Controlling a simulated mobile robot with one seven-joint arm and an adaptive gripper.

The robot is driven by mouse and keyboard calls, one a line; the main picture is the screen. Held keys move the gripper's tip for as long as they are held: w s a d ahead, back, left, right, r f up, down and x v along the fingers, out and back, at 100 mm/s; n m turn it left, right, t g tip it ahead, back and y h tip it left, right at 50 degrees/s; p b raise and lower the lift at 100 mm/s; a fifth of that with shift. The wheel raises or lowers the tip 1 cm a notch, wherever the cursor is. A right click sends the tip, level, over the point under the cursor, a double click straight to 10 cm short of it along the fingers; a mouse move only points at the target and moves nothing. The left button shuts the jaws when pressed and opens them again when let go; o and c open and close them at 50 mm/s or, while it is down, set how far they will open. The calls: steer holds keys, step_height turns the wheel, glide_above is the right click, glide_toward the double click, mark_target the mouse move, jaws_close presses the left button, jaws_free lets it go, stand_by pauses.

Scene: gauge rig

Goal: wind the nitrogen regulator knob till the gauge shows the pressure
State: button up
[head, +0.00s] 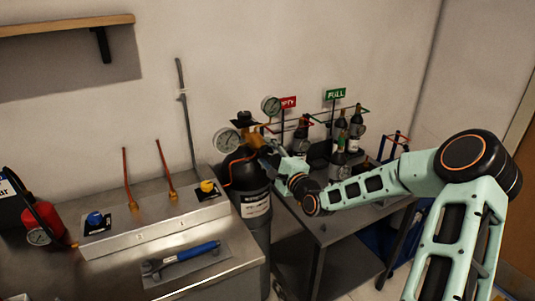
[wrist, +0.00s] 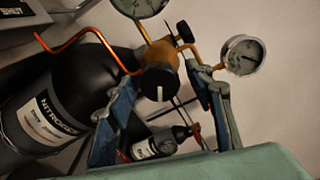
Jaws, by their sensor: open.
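The black nitrogen cylinder (head: 247,178) stands between the bench and the table; its NITROGEN label (wrist: 45,122) shows in the wrist view. The black regulator knob (wrist: 159,82), with a white mark pointing roughly up and down, sits on the brass regulator (wrist: 160,52). One gauge (head: 227,141) is left of the regulator and another gauge (head: 271,105) is above it. The wrist view shows a gauge (wrist: 242,55) at right and one cut off at top; readings are too small to tell. My gripper (wrist: 167,80) is open, its fingers on either side of the knob; contact is unclear.
A metal bench (head: 205,250) at left holds a panel with blue and yellow knobs and a blue-handled wrench (head: 185,258). A dark table (head: 345,222) at right carries several small bottles (head: 341,128) under EMPTY and FULL signs. An orange tube (wrist: 85,35) runs close by the regulator.

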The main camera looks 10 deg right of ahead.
steer(key=v, duration=1.2)
